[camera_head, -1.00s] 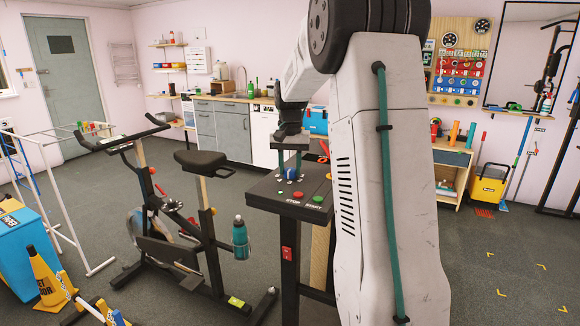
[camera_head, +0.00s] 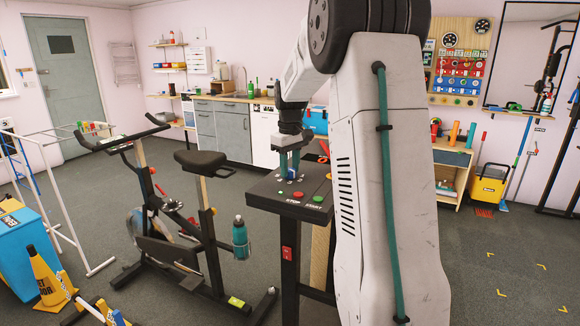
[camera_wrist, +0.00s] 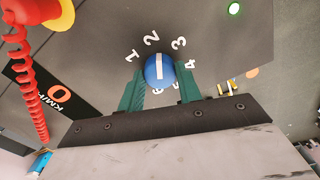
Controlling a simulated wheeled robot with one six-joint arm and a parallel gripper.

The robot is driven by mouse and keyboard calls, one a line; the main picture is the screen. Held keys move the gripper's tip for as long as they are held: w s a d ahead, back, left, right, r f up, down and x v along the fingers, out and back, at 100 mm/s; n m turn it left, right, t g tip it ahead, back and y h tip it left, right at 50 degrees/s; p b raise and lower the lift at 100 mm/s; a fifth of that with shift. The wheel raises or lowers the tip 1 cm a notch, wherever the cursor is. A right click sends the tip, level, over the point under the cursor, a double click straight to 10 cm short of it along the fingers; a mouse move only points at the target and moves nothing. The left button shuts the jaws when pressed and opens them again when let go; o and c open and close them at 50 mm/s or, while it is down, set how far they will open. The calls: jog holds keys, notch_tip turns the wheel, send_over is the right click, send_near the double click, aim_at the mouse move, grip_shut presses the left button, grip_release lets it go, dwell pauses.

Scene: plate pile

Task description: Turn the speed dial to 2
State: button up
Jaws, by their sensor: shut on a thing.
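The speed dial (camera_wrist: 160,68) is a round blue knob with a white pointer line, ringed by white numerals, 1 to 4 being readable. Its line points roughly toward the 2 (camera_wrist: 151,37), slightly to the 3 side. My gripper (camera_wrist: 160,80) is shut on the dial, with one green finger on either side. The lower numerals are partly hidden by the fingers. In the head view, my gripper reaches down to the dial (camera_head: 291,174) on the sloping dark console (camera_head: 262,190).
The console carries a red button (camera_head: 298,195) and a green button (camera_head: 318,198). A red coiled cord (camera_wrist: 25,80) hangs at the left of the wrist view. An exercise bike (camera_head: 200,160) stands left of the console. Open floor lies to the right.

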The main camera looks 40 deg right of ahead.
aim_at(290, 169)
jog(key=shift+r+n, duration=0.15)
jog(key=shift+n, duration=0.95)
jog(key=o, duration=1)
notch_tip(290, 169, up, 8)
jog(key=shift+f, duration=0.15)
